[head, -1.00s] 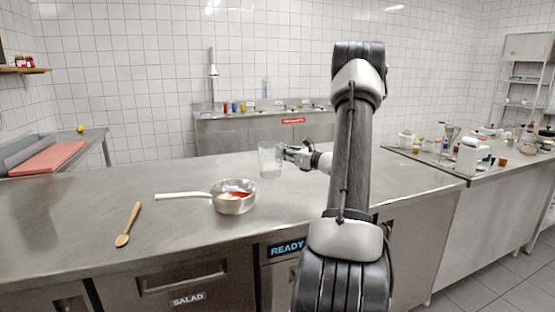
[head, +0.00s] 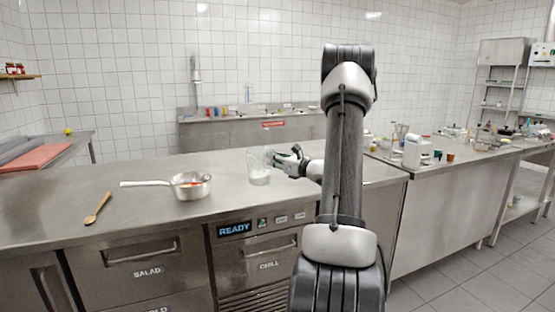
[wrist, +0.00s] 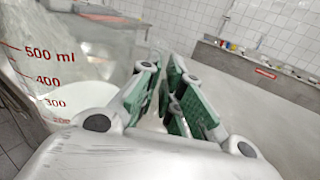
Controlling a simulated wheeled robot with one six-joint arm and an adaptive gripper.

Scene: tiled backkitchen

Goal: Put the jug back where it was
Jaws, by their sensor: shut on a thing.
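The clear glass jug (head: 258,170) is in the head view over the steel counter (head: 110,182), right of the pan. In the wrist view the jug (wrist: 62,62) fills the left side, with red millilitre marks and white contents low inside. My gripper (head: 280,160) is at the jug's right side, shut on it. The green-padded fingers (wrist: 170,98) are beside the jug wall; the part they grip is mostly hidden between them. I cannot tell whether the jug's base touches the counter.
A steel saucepan (head: 190,186) with red and pale food stands left of the jug. A wooden spoon (head: 98,208) lies at the left front. The counter between pan and jug is bare. A cluttered side counter (head: 445,160) is to the right.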

